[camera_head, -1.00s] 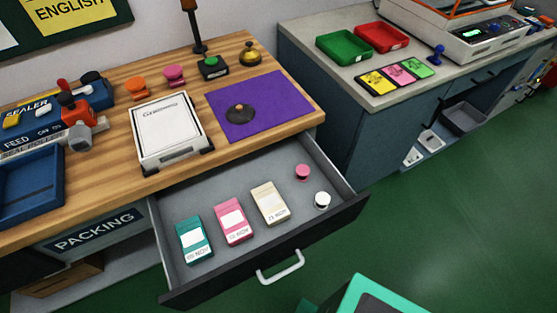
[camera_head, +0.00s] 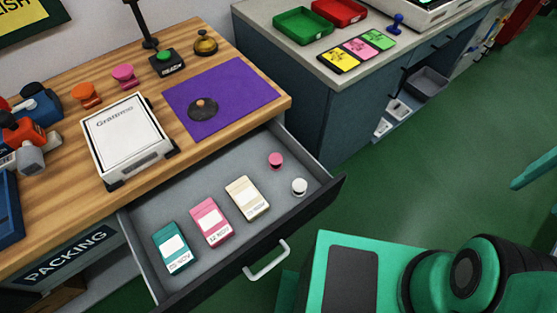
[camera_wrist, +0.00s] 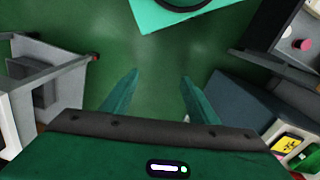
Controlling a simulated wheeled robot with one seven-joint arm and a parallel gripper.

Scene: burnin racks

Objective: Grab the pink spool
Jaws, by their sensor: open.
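A small pink spool (camera_head: 276,160) stands in the right rear part of the open grey drawer (camera_head: 185,197), with a white spool (camera_head: 299,187) in front of it to the right. In the wrist view a small pink round thing (camera_wrist: 305,44) shows at the upper right edge inside the drawer; it looks like the same spool. My gripper (camera_wrist: 158,77) is open and empty, its two green fingers apart over the green floor, well away from the spool. The fingers are not clearly seen in the head view.
Teal, pink and cream packets (camera_head: 243,197) lie in the drawer. Above it, the wooden bench (camera_head: 62,210) holds a white scale (camera_head: 127,138), a purple mat (camera_head: 235,90) and another pink knobbed item (camera_head: 124,75). A grey-topped counter (camera_head: 300,60) stands behind. Green floor is free at right.

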